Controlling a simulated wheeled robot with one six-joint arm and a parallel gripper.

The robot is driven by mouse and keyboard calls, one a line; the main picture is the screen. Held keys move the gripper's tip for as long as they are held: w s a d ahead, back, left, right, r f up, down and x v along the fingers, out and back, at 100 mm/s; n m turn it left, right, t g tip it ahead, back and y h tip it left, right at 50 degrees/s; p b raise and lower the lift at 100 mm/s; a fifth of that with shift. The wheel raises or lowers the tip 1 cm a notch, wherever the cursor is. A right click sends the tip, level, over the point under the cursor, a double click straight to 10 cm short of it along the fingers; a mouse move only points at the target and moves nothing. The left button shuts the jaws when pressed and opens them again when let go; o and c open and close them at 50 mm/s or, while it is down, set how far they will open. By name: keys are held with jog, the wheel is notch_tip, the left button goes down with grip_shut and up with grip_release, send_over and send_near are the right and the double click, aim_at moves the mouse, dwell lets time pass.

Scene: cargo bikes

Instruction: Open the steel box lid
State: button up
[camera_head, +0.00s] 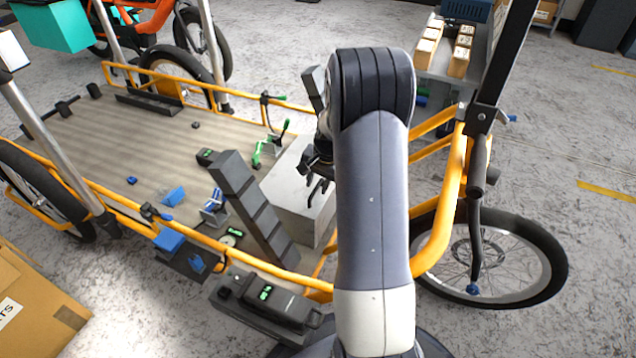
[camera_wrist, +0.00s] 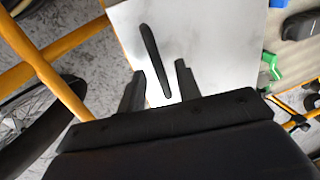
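The steel box (camera_head: 301,216) is a pale grey box standing at the right end of the cargo bike's bed, partly hidden behind my arm. Its lid (camera_head: 287,175) looks shut in the head view. In the wrist view the lid (camera_wrist: 212,45) fills the middle, with a dark bar-shaped handle (camera_wrist: 150,48) on it. My gripper (camera_wrist: 159,68) is open, with its two dark fingers apart on either side of the handle's near part. I cannot tell whether they touch it. In the head view my gripper (camera_head: 319,187) is over the box, partly hidden by my arm.
A dark segmented bar (camera_head: 250,208) leans beside the box. Green clamps (camera_head: 268,150) and blue tools (camera_head: 213,202) lie on the wooden bed (camera_head: 100,150). A yellow frame rail (camera_head: 452,190) and front wheel (camera_head: 510,262) are at right. A shelf with small boxes (camera_head: 461,52) stands behind.

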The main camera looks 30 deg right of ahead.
grip_shut()
jog(key=shift+r, duration=0.1)
dwell(0.4)
